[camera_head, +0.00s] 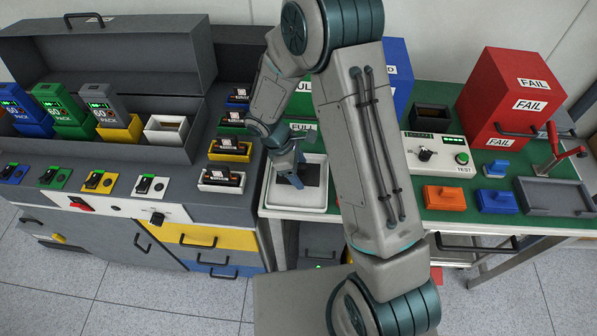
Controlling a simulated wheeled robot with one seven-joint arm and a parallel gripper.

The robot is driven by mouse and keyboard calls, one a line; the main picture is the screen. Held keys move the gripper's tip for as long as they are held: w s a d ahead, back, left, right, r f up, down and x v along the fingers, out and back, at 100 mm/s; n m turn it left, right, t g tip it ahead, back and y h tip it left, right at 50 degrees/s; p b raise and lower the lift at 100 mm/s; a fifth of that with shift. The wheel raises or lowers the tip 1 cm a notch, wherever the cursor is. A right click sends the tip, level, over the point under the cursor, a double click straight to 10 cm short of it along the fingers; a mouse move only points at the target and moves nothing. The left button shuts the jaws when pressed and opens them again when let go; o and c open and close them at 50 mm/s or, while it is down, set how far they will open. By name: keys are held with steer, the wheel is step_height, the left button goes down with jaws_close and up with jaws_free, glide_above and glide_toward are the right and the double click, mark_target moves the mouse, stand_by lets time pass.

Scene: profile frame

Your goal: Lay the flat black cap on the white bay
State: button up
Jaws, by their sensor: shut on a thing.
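My gripper (292,178) reaches down into a white tray (297,208) on the left end of the green-topped table. It is shut on the flat black cap (312,172), a dark flat piece at tray level. The fingers and wrist cover part of the cap, so I cannot tell whether it touches the tray floor. The white bay (153,137) is an open white box with a brownish inside, at the right end of the coloured row on the grey bench to the left. No pack stands in it.
Blue, green and grey packs (101,106) stand left of the white bay; the yellow bay (122,132) adjoins it. Small coloured holders with dark pieces, the front one white (222,187), line the bench's right side. A red FAIL box (510,98) stands far right.

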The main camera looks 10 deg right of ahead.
step_height(320, 180, down, 2)
steer(key=shift+f, duration=0.15)
steer(key=shift+f, duration=0.35)
steer(key=o, duration=1)
steer(key=shift+r, duration=0.15)
steer(key=shift+c, duration=0.2)
steer(key=shift+r+p, duration=0.15)
steer(key=shift+p, duration=0.2)
